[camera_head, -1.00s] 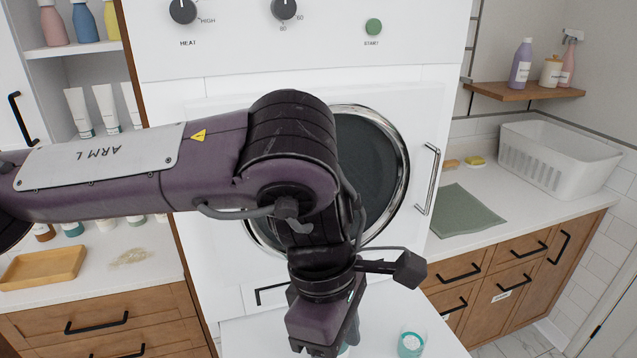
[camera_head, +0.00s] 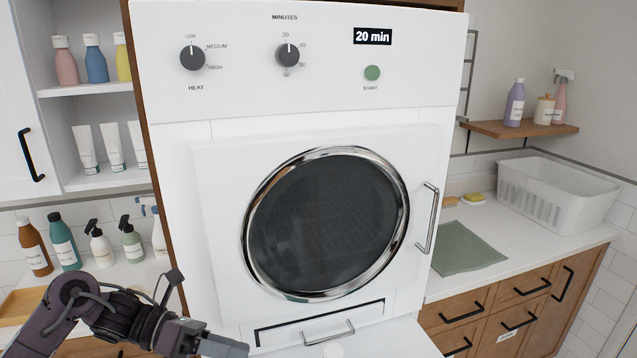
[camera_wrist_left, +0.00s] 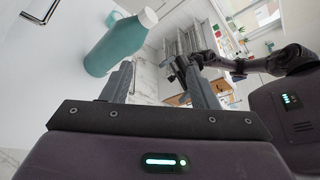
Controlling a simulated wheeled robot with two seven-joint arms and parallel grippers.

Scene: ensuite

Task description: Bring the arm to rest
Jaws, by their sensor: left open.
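My left arm (camera_head: 100,318) is low at the lower left of the head view, in front of the left counter. Its gripper (camera_head: 222,346) points right, below the dryer's lower panel, and is partly cut off by the picture's bottom edge. In the left wrist view the two fingers (camera_wrist_left: 158,88) stand apart with nothing held between them. A teal bottle with a white cap (camera_wrist_left: 118,45) shows close beyond the left finger; I cannot tell whether they touch. My right gripper is not in the head view.
The white dryer (camera_head: 420,150) has its round door shut and its display (camera_head: 373,36) reads 20 min. Several bottles (camera_head: 65,243) stand on the left counter. A green cloth (camera_head: 462,248) and a white basket (camera_head: 555,192) are on the right counter.

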